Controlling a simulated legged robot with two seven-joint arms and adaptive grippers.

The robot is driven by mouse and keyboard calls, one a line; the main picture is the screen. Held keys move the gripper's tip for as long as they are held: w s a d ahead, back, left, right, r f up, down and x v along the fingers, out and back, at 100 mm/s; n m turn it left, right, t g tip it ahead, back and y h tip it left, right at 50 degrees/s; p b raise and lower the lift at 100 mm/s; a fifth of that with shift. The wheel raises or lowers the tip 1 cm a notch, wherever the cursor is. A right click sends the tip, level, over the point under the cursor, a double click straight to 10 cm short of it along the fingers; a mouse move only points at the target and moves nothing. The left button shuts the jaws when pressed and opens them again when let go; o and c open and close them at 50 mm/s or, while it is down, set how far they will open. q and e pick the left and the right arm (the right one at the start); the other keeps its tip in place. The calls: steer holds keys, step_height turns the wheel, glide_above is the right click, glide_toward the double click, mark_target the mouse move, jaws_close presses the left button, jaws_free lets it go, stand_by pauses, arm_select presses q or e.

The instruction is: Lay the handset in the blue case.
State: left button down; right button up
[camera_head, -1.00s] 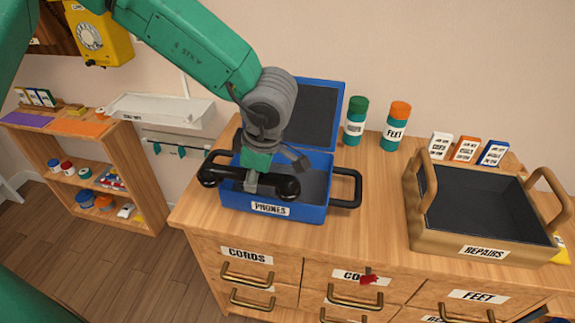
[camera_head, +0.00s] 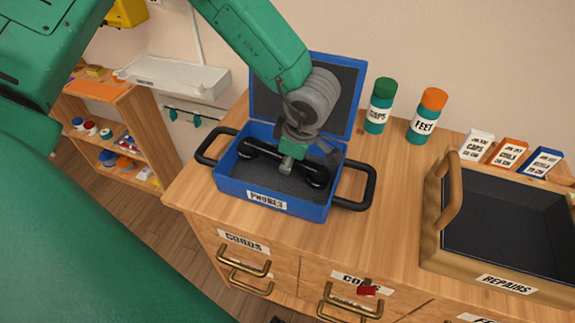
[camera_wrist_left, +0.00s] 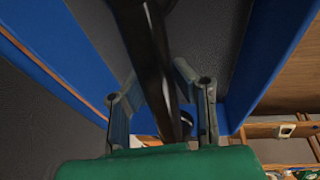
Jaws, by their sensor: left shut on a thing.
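The blue case (camera_head: 228,190) labelled PHONES stands open on the wooden cabinet top, its lid raised at the back. The black handset (camera_head: 262,153) is inside the case outline, lying lengthwise between the case's side walls. My left gripper (camera_head: 287,162) reaches down from above and is shut on the middle of the handset. In the left wrist view, the handset (camera_wrist_left: 160,75) runs between the two fingers, with the blue case walls (camera_wrist_left: 270,50) on both sides. I cannot tell whether the handset touches the case floor. My right gripper is not in view.
A wooden REPAIRS tray (camera_head: 440,240) and small boxes (camera_head: 508,152) are farther right. Black handles (camera_head: 365,187) stick out from the case sides. Bare counter (camera_head: 395,180) lies between case and tray.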

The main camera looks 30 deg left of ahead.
arm_select(q)
steer(key=shift+d+f, duration=0.3)
steer(key=shift+f, duration=0.65)
steer(key=c, duration=1.3)
jaws_free()
steer(key=shift+a+f, duration=0.15)
steer(key=shift+a, duration=0.5)
steer(key=shift+a+f, duration=0.1)
steer(key=shift+a, duration=0.25)
steer(key=shift+d+r, duration=0.2)
steer(key=shift+d, duration=0.1)
steer(key=v, duration=0.2)
steer(key=d+v, duration=0.1)
steer(key=v, duration=0.1)
steer(key=shift+w+r+p, duration=0.1)
steer(key=shift+r+p, duration=0.05)
steer(key=shift+p, duration=0.15)
steer(key=v, duration=0.4)
steer(key=p+v, duration=0.1)
steer(key=v, duration=0.1)
steer(key=shift+a, duration=0.4)
steer(key=shift+r, duration=0.65)
steer(key=shift+d+r, duration=0.15)
steer(key=shift+d, duration=0.4)
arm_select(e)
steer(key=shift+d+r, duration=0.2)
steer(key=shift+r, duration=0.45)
arm_select(q)
steer(key=shift+a, duration=0.1)
